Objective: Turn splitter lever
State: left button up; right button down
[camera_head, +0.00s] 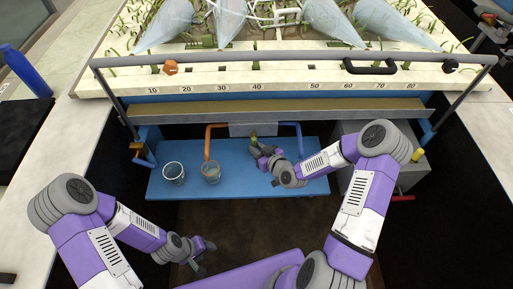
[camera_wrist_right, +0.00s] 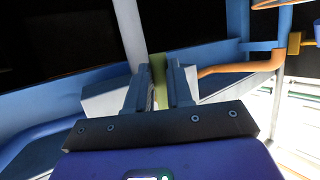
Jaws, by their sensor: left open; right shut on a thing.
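The splitter box (camera_head: 253,129) is a grey block under the front edge of the flume, above the blue shelf. A small yellow-green lever (camera_head: 253,138) shows at its front, and its green end also shows in the right wrist view (camera_wrist_right: 158,68). My right gripper (camera_head: 260,150) is shut on this lever; in the right wrist view the two fingers (camera_wrist_right: 160,88) stand on either side of it. The fingers hide part of the lever. My left gripper (camera_head: 204,257) is open and empty, low over the dark floor in front of the shelf.
Two clear beakers, one on the left (camera_head: 173,173) and one nearer the middle (camera_head: 211,171), stand on the blue shelf (camera_head: 235,185). An orange pipe (camera_head: 208,138) bends down above the nearer beaker. A grey cabinet (camera_head: 349,180) stands right of the shelf. The floor in front is clear.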

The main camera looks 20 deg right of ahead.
dwell(0.4)
jog(key=c, duration=1)
grip_release()
jog(key=shift+s+d, duration=0.1)
jog(key=p+v, duration=0.1)
jog(key=v, duration=0.6)
jog(key=shift+s+r, duration=0.15)
jog(key=s+a+f+m+g, duration=0.2)
jog(key=s+a+f+g, duration=0.1)
jog(key=s+f+g, duration=0.1)
jog(key=s+a+f+m+g, duration=0.2)
jog(key=s+a+f+g, duration=0.2)
jog(key=s, duration=0.5)
jog(key=s+a+f+m+g, duration=0.2)
jog(key=s+a+f+g, duration=0.2)
jog(key=s+f+g, duration=0.1)
jog(key=shift+s+f, duration=0.4)
jog(key=shift+f, duration=0.25)
jog(key=shift+s+f, duration=0.35)
jog(key=shift+f, duration=0.3)
